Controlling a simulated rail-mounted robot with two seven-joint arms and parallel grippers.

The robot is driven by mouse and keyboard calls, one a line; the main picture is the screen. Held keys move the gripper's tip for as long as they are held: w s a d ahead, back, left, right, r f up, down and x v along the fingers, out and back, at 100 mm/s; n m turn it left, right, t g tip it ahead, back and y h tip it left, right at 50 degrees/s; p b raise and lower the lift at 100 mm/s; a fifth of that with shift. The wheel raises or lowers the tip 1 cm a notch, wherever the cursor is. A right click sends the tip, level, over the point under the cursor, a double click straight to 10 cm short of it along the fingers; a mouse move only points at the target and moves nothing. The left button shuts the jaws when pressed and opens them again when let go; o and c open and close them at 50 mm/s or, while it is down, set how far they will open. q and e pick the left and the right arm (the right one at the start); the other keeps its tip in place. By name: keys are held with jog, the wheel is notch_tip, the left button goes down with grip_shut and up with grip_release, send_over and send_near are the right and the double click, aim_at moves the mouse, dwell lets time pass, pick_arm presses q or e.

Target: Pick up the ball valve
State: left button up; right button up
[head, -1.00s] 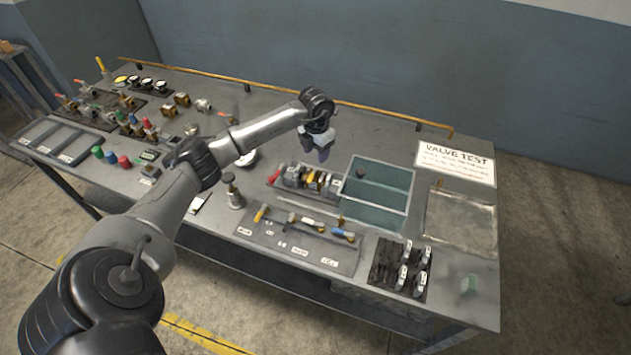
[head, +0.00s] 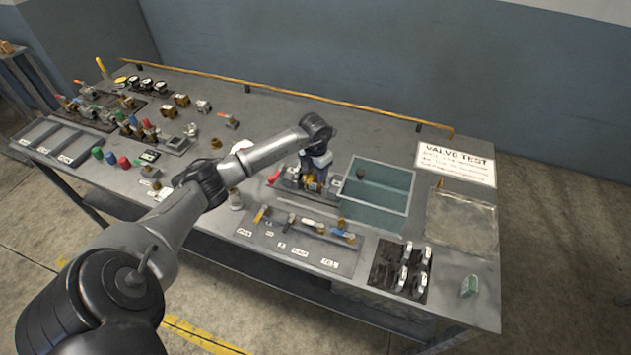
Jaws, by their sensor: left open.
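A brass-coloured valve body (head: 309,186), which looks like the ball valve, sits in a grey test fixture (head: 290,184) with a red handle (head: 274,176) at its left end. My left gripper (head: 314,178) points down right over this fixture, with its fingers at the brass part. It is open; the fingers and wrist hide much of the valve, and I cannot tell whether they touch it. Other small valves (head: 181,100) stand at the back left of the bench. My right gripper is not in view.
A teal two-part bin (head: 376,194) stands close to the right of the fixture. A yellow rail (head: 290,94) runs along the back. The bench is clear behind the fixture.

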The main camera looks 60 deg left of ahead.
pick_arm(q)
jog(key=shift+c, duration=0.4)
grip_shut()
jog(key=shift+r, duration=0.15)
dwell(0.8)
